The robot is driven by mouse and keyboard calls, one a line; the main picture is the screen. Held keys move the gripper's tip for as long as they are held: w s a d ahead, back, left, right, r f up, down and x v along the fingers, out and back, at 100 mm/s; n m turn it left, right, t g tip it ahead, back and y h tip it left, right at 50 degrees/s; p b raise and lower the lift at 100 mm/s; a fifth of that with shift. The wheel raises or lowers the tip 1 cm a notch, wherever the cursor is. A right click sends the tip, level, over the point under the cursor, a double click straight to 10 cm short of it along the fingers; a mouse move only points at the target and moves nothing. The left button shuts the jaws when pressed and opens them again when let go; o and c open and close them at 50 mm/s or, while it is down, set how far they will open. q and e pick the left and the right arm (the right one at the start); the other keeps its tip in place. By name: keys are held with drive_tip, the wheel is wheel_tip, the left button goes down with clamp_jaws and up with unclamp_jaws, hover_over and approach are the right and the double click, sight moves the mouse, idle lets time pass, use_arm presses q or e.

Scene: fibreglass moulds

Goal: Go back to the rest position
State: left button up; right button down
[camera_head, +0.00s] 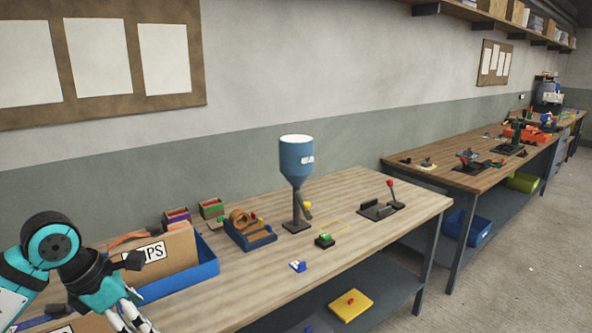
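My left arm comes in from the left edge over the near left end of the workbench (300,255). My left gripper (130,318) is low in the picture, partly cut off by the bottom edge. Its fingers are too small and cropped to tell whether they are open or shut, and I see no object clearly held in it. My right gripper is not in view.
Beside my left arm are a blue tray (207,270) and a cardboard box (182,250) with a partly hidden label. Farther along stand a blue wooden-topped holder (250,236), a blue hopper (297,163), a green-topped button box (324,241) and a red-knobbed lever (390,190). The bench's front right is clear.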

use_arm(q)
drive_tip(key=w+d+f+n+t+h, duration=0.1)
drive_tip(key=w+d+f+n+h, duration=0.4)
drive_tip(key=d+f+n+h, duration=0.5)
drive_tip(key=a+f+n+t+y, duration=0.3)
drive_tip(key=f+n+t, duration=0.2)
drive_tip(key=f+n, duration=0.65)
drive_tip(key=a+f+n+t+y, duration=0.4)
drive_tip(key=f+n, duration=0.5)
drive_tip(key=f, duration=0.6)
drive_tip(key=s+a+f+n+g+y, duration=0.25)
drive_tip(key=s+f+n+y, duration=0.4)
drive_tip(key=s+f, duration=1.15)
drive_tip(key=s+d+f+n+g, duration=0.1)
drive_tip(key=s+f+n+g, duration=0.1)
drive_tip(key=s, duration=0.7)
drive_tip(key=s+d+f+n+g, duration=0.1)
drive_tip(key=s+f+g, duration=0.3)
drive_tip(key=s, duration=0.6)
drive_tip(key=s+d+f+n+g, duration=0.1)
drive_tip(key=s+f+n+g, duration=0.2)
drive_tip(key=s+f, duration=0.3)
drive_tip(key=s+n, duration=0.1)
drive_tip(key=s, duration=0.2)
drive_tip(key=shift+s+d+f, duration=0.25)
drive_tip(key=shift+s+f, duration=0.05)
drive_tip(key=shift+s, duration=0.1)
